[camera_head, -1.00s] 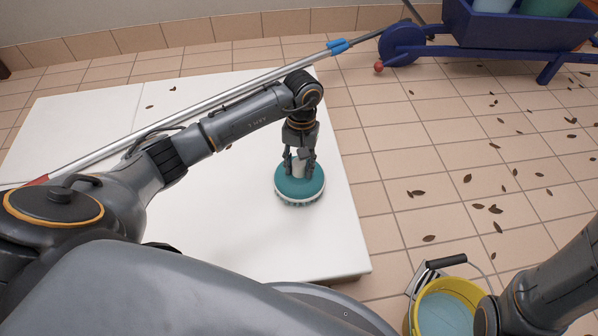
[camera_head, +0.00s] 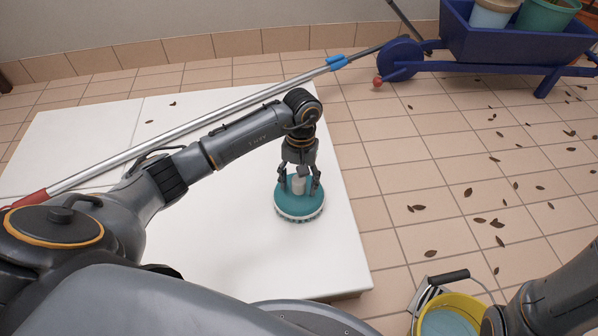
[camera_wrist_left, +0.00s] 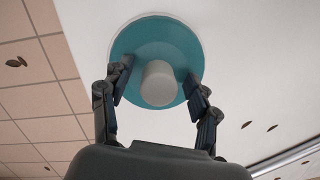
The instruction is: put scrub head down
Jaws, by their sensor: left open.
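The scrub head (camera_head: 299,205) is a round teal disc with a white rim, dark bristles below and a pale upright knob. It rests flat on the white table top (camera_head: 230,250), near its right edge. My left gripper (camera_head: 299,188) is open above the disc, with its fingers on either side of the knob and apart from it. In the left wrist view the teal disc (camera_wrist_left: 135,45) and its pale knob show between the spread fingers (camera_wrist_left: 160,88). My right arm shows at the lower right, but its gripper is out of view.
A long pole (camera_head: 200,123) with a red end lies across the table behind my left arm. A yellow bucket (camera_head: 470,302) stands on the floor at the lower right. A blue wheelbarrow (camera_head: 500,40) with pots stands at the back right. Dry leaves lie on the tiles.

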